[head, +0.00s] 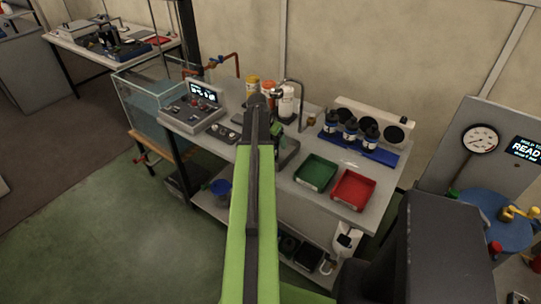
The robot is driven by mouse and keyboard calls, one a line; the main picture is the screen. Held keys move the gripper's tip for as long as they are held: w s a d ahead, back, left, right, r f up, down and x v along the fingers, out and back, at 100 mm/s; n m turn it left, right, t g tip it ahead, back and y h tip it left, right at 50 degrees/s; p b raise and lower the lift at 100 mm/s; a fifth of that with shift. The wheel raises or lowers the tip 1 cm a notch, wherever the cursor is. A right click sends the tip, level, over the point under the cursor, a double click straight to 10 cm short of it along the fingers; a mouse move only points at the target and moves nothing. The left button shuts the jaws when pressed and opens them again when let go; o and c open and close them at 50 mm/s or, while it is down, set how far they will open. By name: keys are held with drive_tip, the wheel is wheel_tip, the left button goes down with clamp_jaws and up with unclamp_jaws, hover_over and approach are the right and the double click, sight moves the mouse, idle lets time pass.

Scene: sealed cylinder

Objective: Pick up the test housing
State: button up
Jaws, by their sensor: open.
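My green and black arm reaches up the middle of the picture over the workbench (226,132). My gripper (278,130) is open at its far end, small and mostly hidden behind the arm. Several dark bottle-like cylinders with pale blue bands (350,130) stand upright on a blue rack (385,156), right of my gripper and apart from it. I cannot tell which object is the test housing. Part of the bench behind my arm is hidden.
A green tray (316,171) and a red tray (353,190) sit at the bench's front right. A control box (192,112) and a clear water tank (150,103) are on the left. A gauge panel (481,139) and blue round table (497,222) stand at right. Green floor is clear at left.

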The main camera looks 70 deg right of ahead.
drive_tip(key=shift+r, duration=0.1)
clamp_jaws()
idle(0.4)
